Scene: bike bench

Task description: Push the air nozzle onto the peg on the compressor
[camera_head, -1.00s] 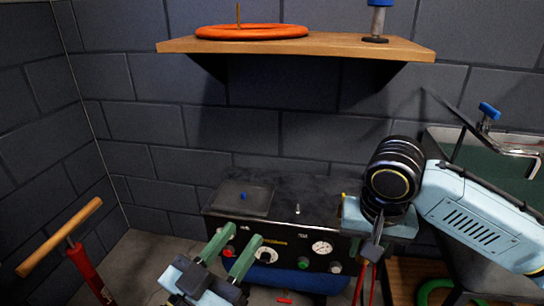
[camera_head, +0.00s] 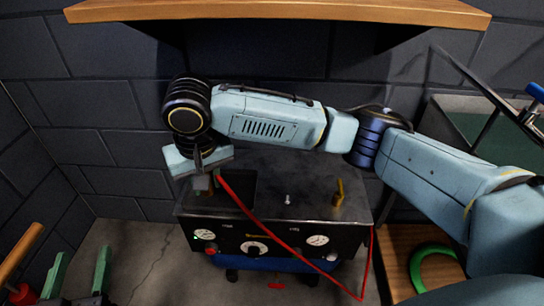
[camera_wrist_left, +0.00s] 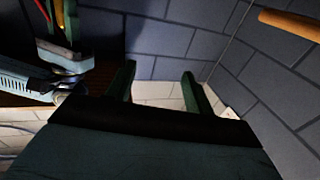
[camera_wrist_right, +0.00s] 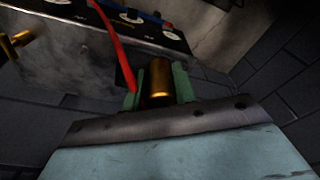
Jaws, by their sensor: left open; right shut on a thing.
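My right gripper (camera_head: 207,188) reaches in from the right and hangs over the left part of the compressor (camera_head: 270,185). It is shut on the air nozzle, a brass cylinder (camera_wrist_right: 160,75) between the green fingers in the right wrist view. A red hose (camera_head: 262,222) runs from it. A short silver peg (camera_head: 288,200) stands on the compressor top, right of my right gripper. The dark plate at the top's left end is partly hidden by that gripper; the blue piece seen there earlier is hidden. My left gripper (camera_head: 82,258) is open and empty at the lower left.
A brass fitting (camera_head: 340,192) stands on the compressor top at the right. A wooden shelf (camera_head: 280,12) hangs above. A green ring (camera_head: 432,268) lies at the right.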

